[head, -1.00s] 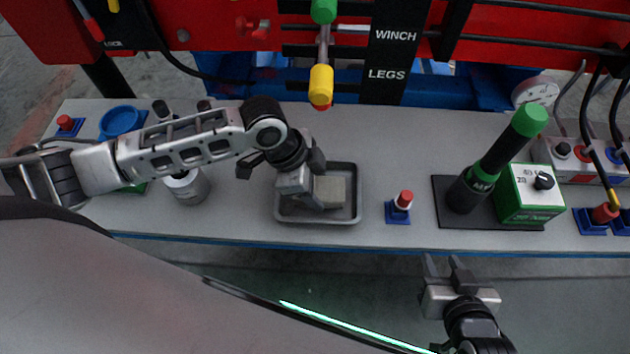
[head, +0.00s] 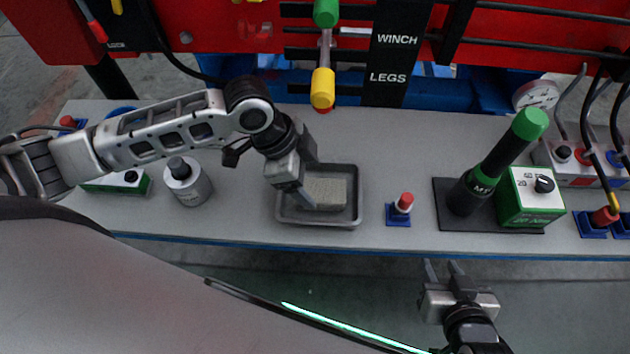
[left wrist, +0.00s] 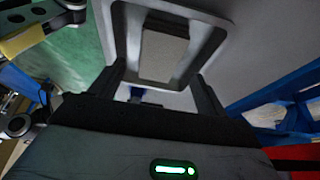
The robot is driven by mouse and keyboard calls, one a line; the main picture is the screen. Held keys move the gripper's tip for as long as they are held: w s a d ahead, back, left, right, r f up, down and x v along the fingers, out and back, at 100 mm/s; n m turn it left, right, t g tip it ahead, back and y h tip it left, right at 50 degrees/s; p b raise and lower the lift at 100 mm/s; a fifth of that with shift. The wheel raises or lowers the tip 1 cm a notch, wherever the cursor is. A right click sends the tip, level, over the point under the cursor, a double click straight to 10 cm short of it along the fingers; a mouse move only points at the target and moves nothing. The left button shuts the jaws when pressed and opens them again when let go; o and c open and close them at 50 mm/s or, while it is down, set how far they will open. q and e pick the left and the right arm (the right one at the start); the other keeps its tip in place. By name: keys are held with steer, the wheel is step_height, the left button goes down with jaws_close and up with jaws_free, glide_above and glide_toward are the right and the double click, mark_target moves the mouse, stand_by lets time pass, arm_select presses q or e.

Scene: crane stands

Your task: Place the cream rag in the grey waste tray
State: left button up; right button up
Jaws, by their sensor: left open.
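The cream rag (head: 327,193) lies flat in the grey waste tray (head: 350,221) on the bench. In the left wrist view the rag (left wrist: 164,55) also shows inside the tray (left wrist: 118,35), with tray floor around it. My left gripper (head: 300,197) is above the left part of the tray. In the left wrist view its two fingers (left wrist: 157,88) are wide apart with nothing between them, pointing at the tray. My right gripper (head: 443,266) is in front of the bench's front edge, with its two fingers apart and nothing between them.
A grey canister (head: 188,184) and a green box (head: 124,181) stand left of the tray. A red-capped blue block (head: 399,211) is to its right, then a green-topped black torque tool (head: 500,160) and green-and-white box (head: 526,195). Levers (head: 322,88) hang behind.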

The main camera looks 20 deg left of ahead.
arm_select(q)
steer(key=v, duration=0.7)
steer(key=shift+r, duration=0.3)
steer(key=shift+a, duration=0.1)
steer(key=shift+s, duration=0.1)
